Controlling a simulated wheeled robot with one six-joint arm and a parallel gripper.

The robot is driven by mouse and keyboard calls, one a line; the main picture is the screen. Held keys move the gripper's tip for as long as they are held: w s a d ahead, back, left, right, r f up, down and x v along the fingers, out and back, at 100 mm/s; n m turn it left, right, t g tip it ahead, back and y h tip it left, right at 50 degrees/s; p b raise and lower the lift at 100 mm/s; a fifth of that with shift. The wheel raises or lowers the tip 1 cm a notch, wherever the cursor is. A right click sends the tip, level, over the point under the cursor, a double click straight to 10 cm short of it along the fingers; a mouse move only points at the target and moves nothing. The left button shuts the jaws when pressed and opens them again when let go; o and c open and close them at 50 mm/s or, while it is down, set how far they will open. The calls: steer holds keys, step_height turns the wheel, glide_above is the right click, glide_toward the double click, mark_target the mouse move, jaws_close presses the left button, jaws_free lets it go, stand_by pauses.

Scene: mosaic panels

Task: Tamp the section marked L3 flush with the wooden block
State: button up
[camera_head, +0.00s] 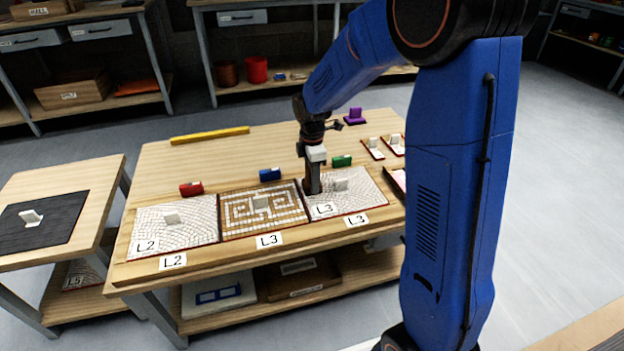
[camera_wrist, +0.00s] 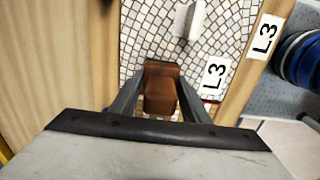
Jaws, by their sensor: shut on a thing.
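My gripper (camera_head: 314,166) is shut on the brown wooden block (camera_wrist: 162,92), which it holds upright. In the head view the block (camera_head: 312,186) is at the left edge of the right-hand white mosaic panel (camera_head: 352,200). I cannot tell whether its underside touches the tiles. The panel bears an L3 label (camera_head: 323,209) at its near left corner; the label also shows in the wrist view (camera_wrist: 215,75), right of the block. A pale upright handle (camera_head: 341,184) stands on the panel. Tiles directly under the block are hidden.
A meander-patterned panel (camera_head: 240,218) and a white L2 panel (camera_head: 180,240) lie to the left. Red (camera_head: 191,189), blue (camera_head: 270,174) and green (camera_head: 342,161) blocks stand behind the panels. A yellow bar (camera_head: 210,135) lies at the back. Another L3 label (camera_head: 356,220) is on the table edge.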

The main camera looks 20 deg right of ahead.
steer(key=shift+r, duration=3.5)
steer(key=shift+f, duration=0.1)
steer(key=shift+f, duration=2.9)
steer(key=shift+f, duration=0.55)
steer(key=shift+r, duration=3.55)
steer(key=shift+f, duration=0.1)
steer(key=shift+f, duration=2.9)
